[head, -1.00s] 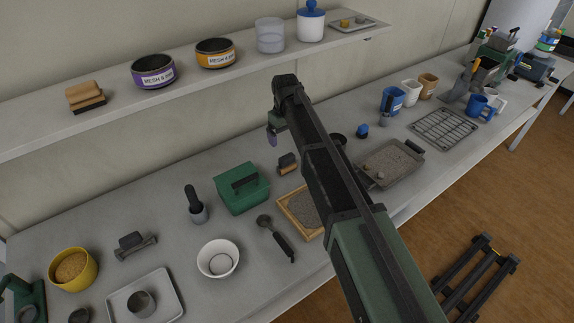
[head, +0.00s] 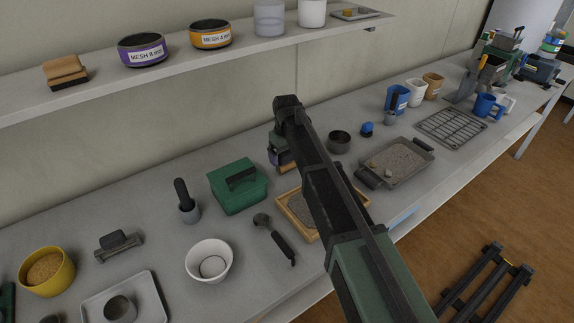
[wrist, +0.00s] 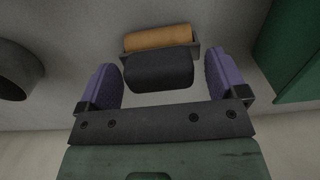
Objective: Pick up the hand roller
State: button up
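The hand roller has a tan cylinder and a black handle in a dark frame. In the wrist view the hand roller (wrist: 158,38) lies just ahead of my gripper (wrist: 163,80). The two purple-padded fingers are apart, one on each side of the black handle, with visible gaps; the gripper is open and empty. In the head view my gripper (head: 279,155) is low over the bench, and my arm and gripper hide most of the hand roller (head: 287,168).
A green lidded box (head: 238,187) stands close to the left of the roller, and a dark round bowl (head: 340,142) to its right. A wooden-framed sieve (head: 294,212) lies in front. The shelf (head: 200,65) runs above the bench's back. A grey tray (head: 398,160) is farther right.

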jog(key=c, duration=1.2)
